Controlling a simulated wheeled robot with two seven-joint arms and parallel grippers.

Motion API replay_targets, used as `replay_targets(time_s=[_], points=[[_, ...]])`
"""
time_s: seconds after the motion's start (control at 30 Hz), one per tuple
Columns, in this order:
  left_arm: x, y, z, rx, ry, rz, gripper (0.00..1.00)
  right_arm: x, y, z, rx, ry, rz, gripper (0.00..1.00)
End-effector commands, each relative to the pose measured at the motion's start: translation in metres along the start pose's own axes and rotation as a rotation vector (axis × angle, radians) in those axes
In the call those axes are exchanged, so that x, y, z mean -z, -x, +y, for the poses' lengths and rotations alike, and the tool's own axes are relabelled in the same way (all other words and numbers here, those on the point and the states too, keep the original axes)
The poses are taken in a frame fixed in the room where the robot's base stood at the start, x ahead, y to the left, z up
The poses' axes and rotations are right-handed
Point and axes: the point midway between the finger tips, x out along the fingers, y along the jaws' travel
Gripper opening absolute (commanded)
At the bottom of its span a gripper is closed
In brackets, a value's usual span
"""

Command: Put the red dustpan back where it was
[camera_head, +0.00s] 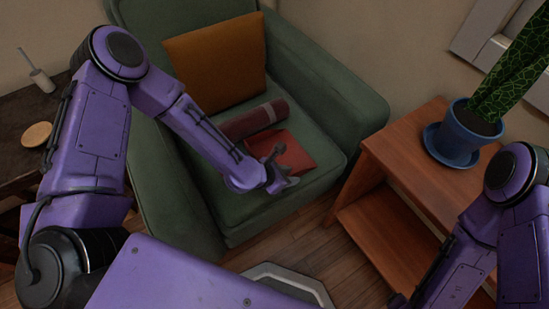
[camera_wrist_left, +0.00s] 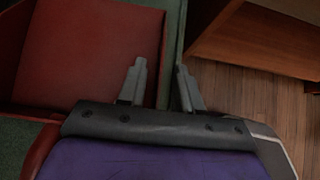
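The red dustpan (camera_head: 297,153) lies on the seat of the green armchair (camera_head: 232,208), in front of a rolled dark-red item. In the left wrist view the dustpan (camera_wrist_left: 88,50) fills the upper left. My left gripper (camera_head: 280,168) is above the front part of the seat, at the dustpan. In the left wrist view its two fingers (camera_wrist_left: 161,86) are apart, one over the dustpan's edge side and one past it over green fabric. Nothing is seen gripped; contact cannot be told. My right arm is at the lower right, its gripper out of view.
An orange cushion (camera_head: 216,62) and the dark-red roll (camera_head: 254,119) are on the armchair. A wooden shelf table (camera_head: 408,160) with a blue plant pot (camera_head: 462,135) stands at right. A dark table (camera_head: 20,118) at left holds a round wooden disc (camera_head: 37,134) and a white-handled item (camera_head: 41,80).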

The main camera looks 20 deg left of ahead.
Motion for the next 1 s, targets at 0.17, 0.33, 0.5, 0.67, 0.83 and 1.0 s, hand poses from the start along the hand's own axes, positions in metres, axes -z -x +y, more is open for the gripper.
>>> replay_targets(time_s=[0.17, 0.33, 0.5, 0.67, 0.83, 1.0], points=[[0.000, 0.000, 0.000, 0.000, 0.000, 0.000, 0.00, 0.000, 0.000, 0.000, 0.000, 0.000, 0.000, 0.75], [-0.001, 0.001, 0.000, 0.000, -0.002, -0.001, 0.00, 0.000, 0.000, 0.000, 0.000, 0.000, 0.000, 0.75], [-0.001, 0.001, 0.000, 0.000, -0.002, -0.001, 0.00, 0.000, 0.001, 0.000, 0.000, 0.000, 0.000, 0.75], [-0.009, 0.008, 0.001, -0.001, -0.002, -0.003, 0.00, 0.002, 0.004, 0.000, 0.000, 0.000, 0.000, 0.75], [-0.027, 0.031, -0.002, 0.001, -0.001, -0.002, 0.00, 0.006, 0.013, 0.001, 0.000, 0.000, 0.000, 0.75], [-0.034, 0.075, -0.018, 0.001, 0.000, -0.003, 0.00, 0.010, 0.025, 0.002, 0.000, 0.000, 0.000, 0.75]])
